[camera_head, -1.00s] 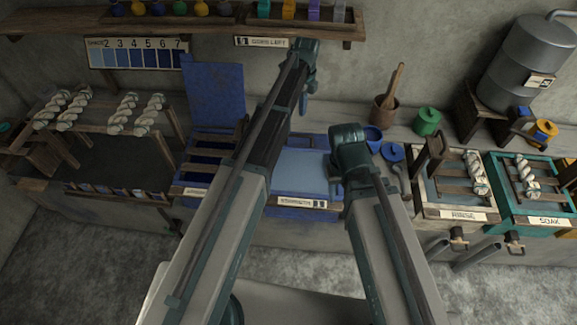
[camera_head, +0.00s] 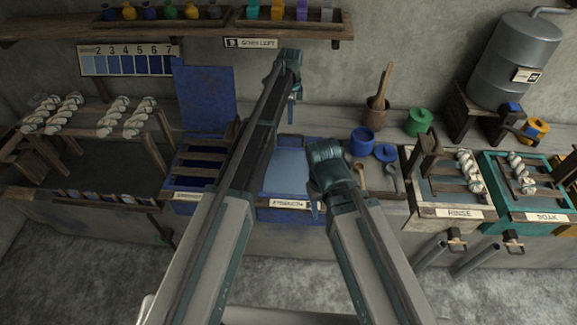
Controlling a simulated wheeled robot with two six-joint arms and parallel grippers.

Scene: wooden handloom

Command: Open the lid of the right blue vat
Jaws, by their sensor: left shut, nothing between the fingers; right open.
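The right blue vat (camera_head: 262,213) is in the middle of the head view, with a label on its front. Its top shows a flat light-blue surface (camera_head: 284,165); I cannot tell whether this is lid or liquid. My arms partly cover it. My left gripper (camera_head: 291,111) is shut and empty, in front of the wall above the vat's back edge in the picture. My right gripper (camera_head: 316,212) is open, pointing down at the vat's front right corner; I cannot tell if it touches. The neighbouring left blue vat (camera_head: 180,180) has a blue panel (camera_head: 207,98) standing upright behind it.
Right of the vat are a blue pot (camera_head: 362,143), a smaller blue vessel (camera_head: 385,153) and a green pot (camera_head: 418,122). Further right are a rinse tub (camera_head: 443,213) and a teal soak tub (camera_head: 535,217). A shelf of bottles (camera_head: 190,30) hangs above.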

